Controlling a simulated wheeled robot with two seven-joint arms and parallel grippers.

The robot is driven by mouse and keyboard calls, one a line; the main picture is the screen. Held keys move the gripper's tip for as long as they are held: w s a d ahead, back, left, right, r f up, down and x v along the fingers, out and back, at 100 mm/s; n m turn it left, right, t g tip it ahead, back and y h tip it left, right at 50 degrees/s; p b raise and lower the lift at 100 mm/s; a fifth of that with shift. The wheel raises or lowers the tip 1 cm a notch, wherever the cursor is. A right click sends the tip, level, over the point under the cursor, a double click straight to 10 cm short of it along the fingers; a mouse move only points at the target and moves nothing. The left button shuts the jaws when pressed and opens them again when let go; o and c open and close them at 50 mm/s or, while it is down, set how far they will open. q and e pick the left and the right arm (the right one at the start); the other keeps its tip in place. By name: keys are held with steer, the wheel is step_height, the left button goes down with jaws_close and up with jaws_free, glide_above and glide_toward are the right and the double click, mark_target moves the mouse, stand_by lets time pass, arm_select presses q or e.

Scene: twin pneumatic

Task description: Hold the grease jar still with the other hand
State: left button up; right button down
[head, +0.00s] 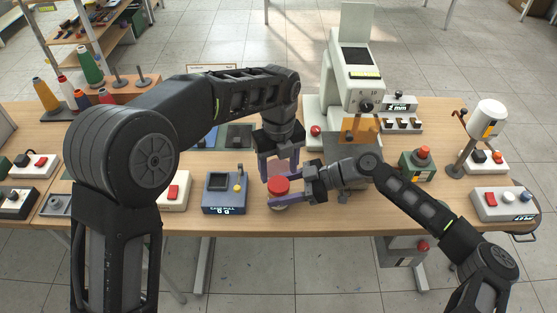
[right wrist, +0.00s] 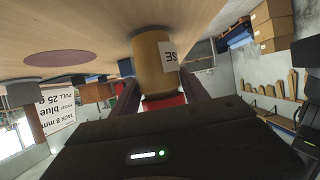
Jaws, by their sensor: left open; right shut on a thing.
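The grease jar (head: 279,205) stands on the wooden table near its front edge, with its red lid (head: 279,185) on top. In the right wrist view the tan jar (right wrist: 150,60), with a white label, appears upside down between my fingers, its red lid (right wrist: 165,101) lower in the picture. My right gripper (head: 274,192) reaches in from the right and is shut on the jar. My left gripper (head: 279,170) points down just above the lid, open, with its purple fingers apart. Whether they touch the lid I cannot tell.
A blue box with a small screen (head: 224,194) stands just left of the jar. A white press-like machine (head: 356,85) stands behind to the right. A green box with a red button (head: 417,165) and a white switch box (head: 504,204) are further right. Thread cones (head: 89,66) stand far left.

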mark_target(278, 184)
arm_select(q)
steer(key=shift+f, duration=2.35)
steer(key=c, duration=1.2)
steer(key=o, duration=1.5)
steer(key=shift+r, duration=0.15)
steer(key=shift+r, duration=2.15)
arm_select(e)
steer(key=shift+c, duration=2.4)
jaws_free()
